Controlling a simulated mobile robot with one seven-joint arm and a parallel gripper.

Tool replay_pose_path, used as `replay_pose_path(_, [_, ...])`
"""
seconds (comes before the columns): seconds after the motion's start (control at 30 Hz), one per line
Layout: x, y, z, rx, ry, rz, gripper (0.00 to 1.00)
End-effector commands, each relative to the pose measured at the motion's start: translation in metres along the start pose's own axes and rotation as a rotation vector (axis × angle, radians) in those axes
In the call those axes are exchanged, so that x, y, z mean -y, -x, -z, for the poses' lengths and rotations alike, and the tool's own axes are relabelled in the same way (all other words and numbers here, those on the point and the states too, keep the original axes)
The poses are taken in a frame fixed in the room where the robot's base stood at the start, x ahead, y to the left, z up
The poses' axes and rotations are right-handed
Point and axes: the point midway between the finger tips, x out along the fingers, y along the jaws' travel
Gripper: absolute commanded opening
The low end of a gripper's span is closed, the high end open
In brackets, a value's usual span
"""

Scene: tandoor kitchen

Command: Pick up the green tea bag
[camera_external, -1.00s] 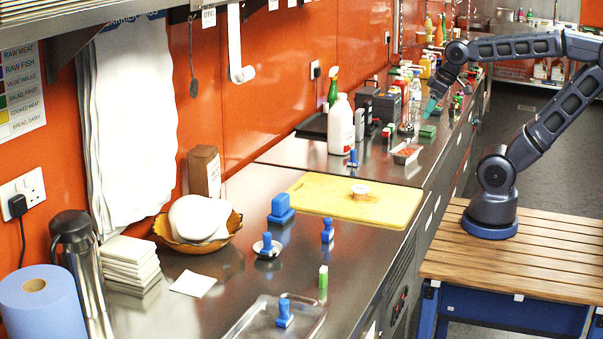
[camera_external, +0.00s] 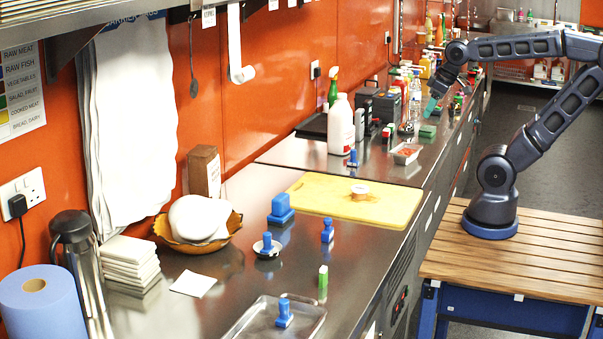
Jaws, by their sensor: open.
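A small flat green block (camera_external: 427,131) lies on the steel counter behind the small metal tray; it may be the green tea bag, but it is too small to be sure. My gripper (camera_external: 429,111) points down just above it, with teal fingers that look apart from it. My gripper is open, with nothing visible in it. A small green and white upright piece (camera_external: 323,277) stands far from my gripper on the near counter.
A small metal tray (camera_external: 406,160) with reddish contents sits just in front of the green block. Bottles, including a clear one (camera_external: 414,95), crowd the counter to the left. A yellow board (camera_external: 330,195) lies nearer. A white bottle (camera_external: 341,125) stands left.

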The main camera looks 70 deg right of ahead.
Motion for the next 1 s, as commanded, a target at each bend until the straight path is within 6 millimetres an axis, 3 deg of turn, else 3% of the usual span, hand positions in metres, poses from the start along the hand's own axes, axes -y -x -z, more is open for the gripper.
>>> replay_pose_path(0.1, [0.000,0.000,0.000,0.000,0.000,0.000,0.39])
replay_pose_path(0.47, [0.004,-0.001,0.007,0.007,-0.021,0.011,0.39])
replay_pose_path(0.67, [0.027,-0.008,0.042,0.052,-0.149,0.058,0.39])
replay_pose_path(1.0, [0.094,-0.034,0.107,0.167,-0.435,0.101,0.39])
